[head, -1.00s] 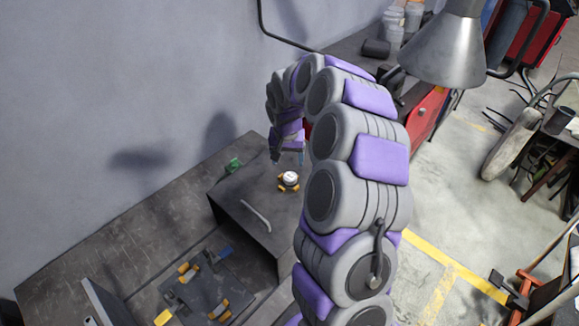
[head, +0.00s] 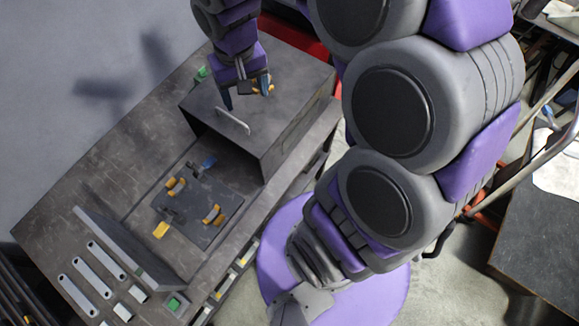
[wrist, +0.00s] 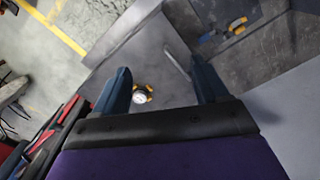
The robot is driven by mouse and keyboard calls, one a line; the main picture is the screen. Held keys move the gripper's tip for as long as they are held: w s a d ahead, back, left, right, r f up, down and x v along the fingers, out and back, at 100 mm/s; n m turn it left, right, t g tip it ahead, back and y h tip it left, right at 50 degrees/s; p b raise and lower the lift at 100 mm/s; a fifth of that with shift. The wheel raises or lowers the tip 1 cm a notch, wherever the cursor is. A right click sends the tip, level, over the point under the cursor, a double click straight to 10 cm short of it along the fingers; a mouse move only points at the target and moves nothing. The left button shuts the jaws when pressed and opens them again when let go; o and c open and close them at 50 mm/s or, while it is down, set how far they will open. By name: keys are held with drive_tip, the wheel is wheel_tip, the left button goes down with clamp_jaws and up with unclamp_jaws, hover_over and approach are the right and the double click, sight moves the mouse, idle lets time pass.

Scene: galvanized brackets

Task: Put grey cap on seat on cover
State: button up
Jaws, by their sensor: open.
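A pale grey round cap (wrist: 139,98) sits between orange pieces (wrist: 149,90) on top of the dark grey box-like cover (head: 305,78), which has a bar handle (head: 232,120). In the head view my gripper hides the cap, and only some orange (head: 262,88) shows beside the right finger. My gripper (head: 246,92) is open and empty, pointing down over the cover's top. In the wrist view the cap lies just right of the left finger (wrist: 118,92), and the handle (wrist: 177,66) shows between the fingers. I cannot tell which part is the seat.
A raised panel (head: 110,243), flat light bars (head: 92,258) and a green item (head: 174,304) are at lower left.

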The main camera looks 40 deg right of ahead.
drive_tip(key=s+a+n+g, duration=0.1)
drive_tip(key=s+a, duration=0.1)
drive_tip(key=s, duration=1.8)
drive_tip(key=shift+s+a+f+n+g, duration=0.2)
drive_tip(key=shift+a+n+g, duration=0.1)
drive_tip(key=shift+n, duration=0.1)
drive_tip(key=shift+d, duration=0.1)
wheel_tip(320, 180, down, 14)
drive_tip(key=b, duration=1.4)
drive_tip(key=shift+f, duration=0.15)
drive_tip(key=shift+d, duration=0.15)
